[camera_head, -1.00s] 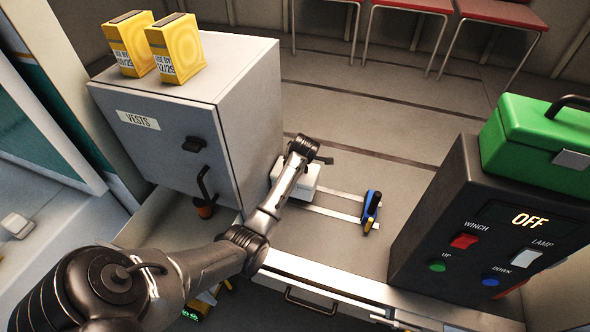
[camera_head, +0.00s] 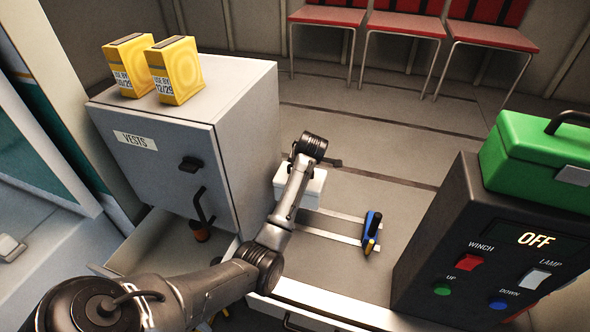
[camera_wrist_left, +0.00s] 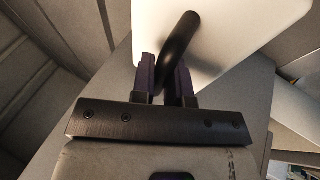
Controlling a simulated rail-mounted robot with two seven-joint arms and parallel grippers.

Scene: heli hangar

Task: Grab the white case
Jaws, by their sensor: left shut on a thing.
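The white case (camera_head: 312,187) is beside the grey cabinet, at the end of my left arm in the head view. Its pale face (camera_wrist_left: 225,35) fills the top of the left wrist view. My left gripper (camera_wrist_left: 168,75) is shut on the case's dark bar handle (camera_wrist_left: 180,42), which runs between the two fingers. In the head view the arm's end hides much of the case's top and the fingers. The case appears raised a little off the surface. My right gripper is in neither view.
A grey cabinet (camera_head: 185,125) marked VESTS stands left of the case, with yellow boxes (camera_head: 174,70) on top. A blue and yellow tool (camera_head: 372,232) lies to the right. A dark control box (camera_head: 450,250) carries a green case (camera_head: 540,160). Red chairs (camera_head: 405,22) stand behind.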

